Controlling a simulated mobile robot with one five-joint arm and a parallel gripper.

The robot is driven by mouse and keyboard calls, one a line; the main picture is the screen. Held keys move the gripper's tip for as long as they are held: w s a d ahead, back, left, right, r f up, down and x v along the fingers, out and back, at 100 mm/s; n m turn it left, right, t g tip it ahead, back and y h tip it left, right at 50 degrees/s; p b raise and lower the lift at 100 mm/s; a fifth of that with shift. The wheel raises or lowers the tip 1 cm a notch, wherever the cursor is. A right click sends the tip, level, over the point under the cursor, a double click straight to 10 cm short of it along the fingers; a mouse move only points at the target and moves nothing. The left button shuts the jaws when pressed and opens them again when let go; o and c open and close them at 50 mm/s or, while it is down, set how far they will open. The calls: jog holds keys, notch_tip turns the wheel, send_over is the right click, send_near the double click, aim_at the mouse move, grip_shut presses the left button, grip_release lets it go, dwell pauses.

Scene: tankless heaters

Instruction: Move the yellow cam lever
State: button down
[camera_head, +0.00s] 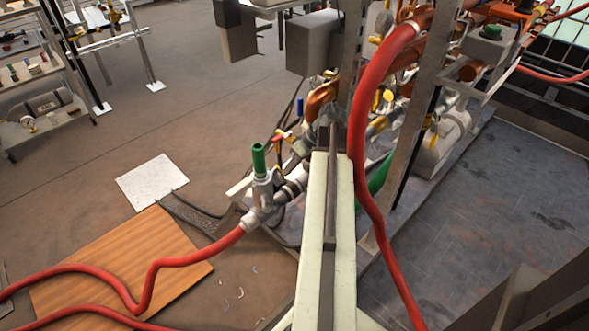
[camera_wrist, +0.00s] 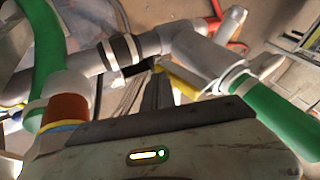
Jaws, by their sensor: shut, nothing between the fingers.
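In the wrist view a yellow lever-like piece (camera_wrist: 178,80) shows just beyond and to the right of my gripper's tips. In the head view my arm hides the gripper's tips. Several small yellow parts show there, such as a yellow handle (camera_head: 388,96), and I cannot tell which is the cam lever.
A green cylinder (camera_wrist: 275,120) lies right of my gripper and a green hose (camera_wrist: 45,45) left. In the head view a red hose (camera_head: 372,170) runs down along my arm's right side, near a metal post (camera_head: 411,130). Open floor (camera_head: 190,85) lies left, with a wooden board (camera_head: 130,265).

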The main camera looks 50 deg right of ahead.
jog(key=shift+a+f+b, duration=0.25)
jog(key=shift+f+b, duration=0.3)
jog(key=shift+f, duration=0.05)
jog(key=shift+a+f+b, duration=0.2)
jog(key=shift+f+b, duration=0.35)
jog(key=shift+r, duration=0.2)
jog(key=shift+r+p, duration=0.8)
jog(key=shift+p, duration=0.15)
